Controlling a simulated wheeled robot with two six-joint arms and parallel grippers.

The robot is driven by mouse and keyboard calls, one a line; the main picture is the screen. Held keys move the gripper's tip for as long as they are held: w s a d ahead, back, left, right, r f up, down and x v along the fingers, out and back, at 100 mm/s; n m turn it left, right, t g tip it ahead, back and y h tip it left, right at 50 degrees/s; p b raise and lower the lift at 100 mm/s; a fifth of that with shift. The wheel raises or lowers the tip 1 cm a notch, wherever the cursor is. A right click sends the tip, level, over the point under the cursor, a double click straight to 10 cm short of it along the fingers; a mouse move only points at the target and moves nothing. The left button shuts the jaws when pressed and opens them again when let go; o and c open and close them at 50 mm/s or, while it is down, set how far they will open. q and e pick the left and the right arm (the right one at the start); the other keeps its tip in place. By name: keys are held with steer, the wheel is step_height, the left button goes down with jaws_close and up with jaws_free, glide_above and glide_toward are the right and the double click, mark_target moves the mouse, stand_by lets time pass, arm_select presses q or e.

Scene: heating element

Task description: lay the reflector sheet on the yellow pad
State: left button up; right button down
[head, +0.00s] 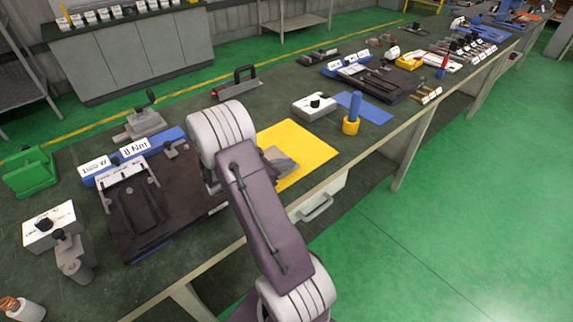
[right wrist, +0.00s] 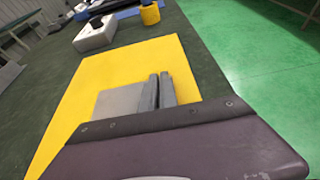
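The yellow pad (head: 310,149) lies flat on the dark green bench top near its front edge. It also fills the middle of the right wrist view (right wrist: 130,65). A small plain grey plate, which looks like the reflector sheet (right wrist: 115,103), shows over the pad, beside and against my right fingers. It shows in the head view too (head: 273,153). My right gripper (right wrist: 158,90) has its two grey fingers close together at the plate's right edge, seemingly pinching it. Whether the plate touches the pad is unclear. My right arm hides part of the pad. My left gripper is out of view.
A white box with a black knob (head: 314,106) and a blue mat (head: 365,107) with a blue-and-yellow cylinder (head: 352,115) stand beyond the pad. A dark fixture (head: 135,212) lies to the left. Bare bench top lies behind the pad.

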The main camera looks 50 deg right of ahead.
steer(key=shift+f, duration=0.15)
steer(key=c, duration=1.6)
jaws_free()
steer(key=shift+c, duration=0.2)
steer(key=shift+a+r, duration=0.1)
steer(key=shift+r, duration=0.25)
steer(key=p+v, duration=0.1)
steer(key=v, duration=1)
steer(key=shift+w+a, duration=0.1)
steer(key=shift+a, duration=0.3)
